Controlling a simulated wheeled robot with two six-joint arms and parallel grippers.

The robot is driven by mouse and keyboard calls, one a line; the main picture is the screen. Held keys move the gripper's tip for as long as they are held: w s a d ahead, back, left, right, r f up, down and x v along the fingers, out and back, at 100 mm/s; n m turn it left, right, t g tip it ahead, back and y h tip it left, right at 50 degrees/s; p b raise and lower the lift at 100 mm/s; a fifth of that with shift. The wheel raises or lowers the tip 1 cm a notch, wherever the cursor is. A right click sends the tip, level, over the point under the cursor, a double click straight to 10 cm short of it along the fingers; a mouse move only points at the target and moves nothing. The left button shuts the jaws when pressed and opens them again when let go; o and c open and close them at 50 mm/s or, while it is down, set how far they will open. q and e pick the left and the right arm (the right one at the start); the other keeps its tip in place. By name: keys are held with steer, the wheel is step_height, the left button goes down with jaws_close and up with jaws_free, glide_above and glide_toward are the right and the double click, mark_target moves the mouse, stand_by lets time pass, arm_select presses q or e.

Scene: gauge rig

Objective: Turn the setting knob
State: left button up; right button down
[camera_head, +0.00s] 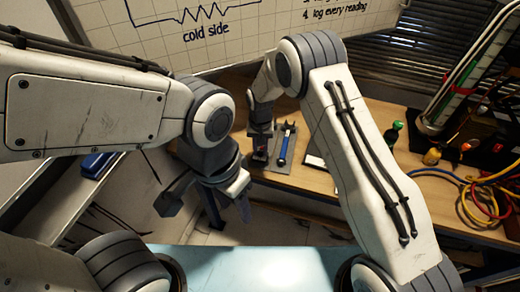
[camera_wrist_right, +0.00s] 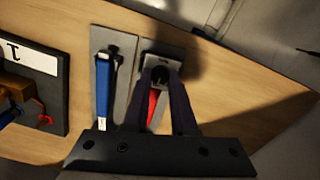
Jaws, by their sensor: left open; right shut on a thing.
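My right gripper (camera_wrist_right: 160,78) is shut on a red-handled part (camera_wrist_right: 153,104) with a dark round top, on a grey plate (camera_wrist_right: 166,50). The fingers stand on both sides of it and hide much of it. I cannot tell for sure whether this is the setting knob. In the head view my right gripper (camera_head: 262,150) is at the bench, just left of a blue handle (camera_head: 284,146). My left gripper (camera_head: 207,205) is open and empty, in front of the bench with its fingers spread.
The blue handle (camera_wrist_right: 103,90) lies on its own plate close beside the gripped part. A dark board with a white label (camera_wrist_right: 28,58) is farther left. Green (camera_head: 393,135), yellow (camera_head: 433,155) and red knobs (camera_head: 467,146) and coloured hoses (camera_head: 490,200) are at the right.

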mark_target(260, 153)
steer(key=c, duration=0.7)
jaws_free()
step_height(260, 153, up, 10)
steer(key=b, duration=0.2)
steer(key=shift+r, duration=0.25)
